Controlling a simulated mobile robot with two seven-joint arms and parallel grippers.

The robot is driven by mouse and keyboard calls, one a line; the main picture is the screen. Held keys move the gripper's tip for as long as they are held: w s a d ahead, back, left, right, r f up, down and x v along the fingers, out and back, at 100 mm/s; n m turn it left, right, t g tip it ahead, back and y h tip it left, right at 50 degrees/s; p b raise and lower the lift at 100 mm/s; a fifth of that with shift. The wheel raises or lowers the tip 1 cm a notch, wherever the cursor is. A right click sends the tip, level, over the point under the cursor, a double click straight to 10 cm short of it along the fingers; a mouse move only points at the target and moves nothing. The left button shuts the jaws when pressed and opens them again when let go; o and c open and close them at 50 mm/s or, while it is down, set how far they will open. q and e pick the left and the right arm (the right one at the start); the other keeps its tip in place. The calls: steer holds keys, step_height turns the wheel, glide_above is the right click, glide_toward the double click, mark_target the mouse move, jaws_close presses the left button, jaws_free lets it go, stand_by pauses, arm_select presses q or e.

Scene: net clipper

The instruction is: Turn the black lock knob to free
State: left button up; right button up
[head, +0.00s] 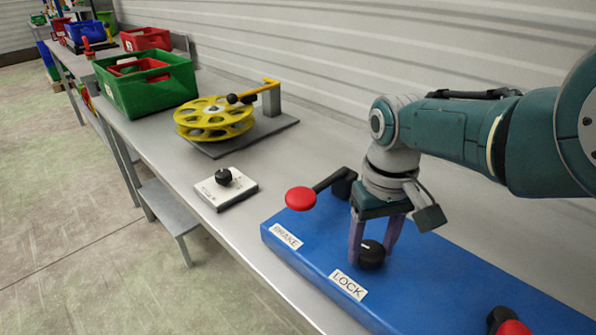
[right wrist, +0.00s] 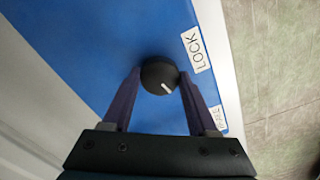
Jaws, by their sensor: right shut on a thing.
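The black lock knob (head: 371,255) sits on the blue panel (head: 318,244) behind the white LOCK label (head: 348,285). My right gripper (head: 372,247) reaches down over the knob, with one purple finger on each side, shut on it. In the right wrist view the knob (right wrist: 160,76) is between the fingertips, and a white pointer line on its face points toward the lower right of the picture. The LOCK label (right wrist: 197,52) lies beside it. My left gripper is not in view.
A lever with a red knob (head: 300,198) stands near the BRAKE label (head: 286,237). Another red knob (head: 514,327) is at the lower right. A white plate with a black knob (head: 223,177), a yellow reel (head: 214,118) and a green crate (head: 146,84) stand farther along the grey table.

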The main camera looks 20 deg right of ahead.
mark_target(371, 249)
steer(key=shift+n, duration=1.5)
steer(key=o, duration=1.4)
steer(key=shift+r, duration=0.1)
step_height(371, 249, up, 8)
steer(key=p, duration=0.7)
steer(key=shift+r, duration=0.9)
